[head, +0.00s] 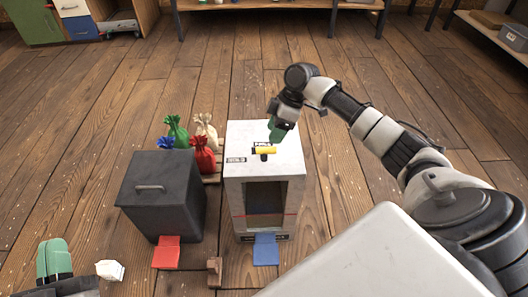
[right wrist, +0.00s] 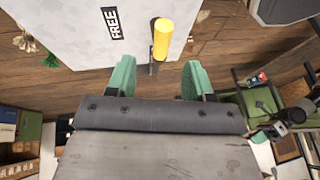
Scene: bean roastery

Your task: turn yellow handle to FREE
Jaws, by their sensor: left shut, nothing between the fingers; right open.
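The yellow handle (head: 265,150) sits on top of the white machine (head: 240,195), lying crosswise in the head view on a dark pivot. It also shows in the right wrist view (right wrist: 162,38), beside a black label reading FREE (right wrist: 111,22). My right gripper (right wrist: 157,70) is open, its green fingertips apart, with the handle just beyond the gap and not gripped. In the head view my right gripper (head: 278,133) is just behind the handle. My left gripper (head: 54,255) is shut and empty at the bottom left, away from the machine.
A dark bin (head: 150,190) with a red pedal (head: 168,252) stands left of the machine. A blue pedal (head: 266,249) sticks out at the machine's front. Several tied bags (head: 203,153) stand behind, between them. Floor right of the machine is clear.

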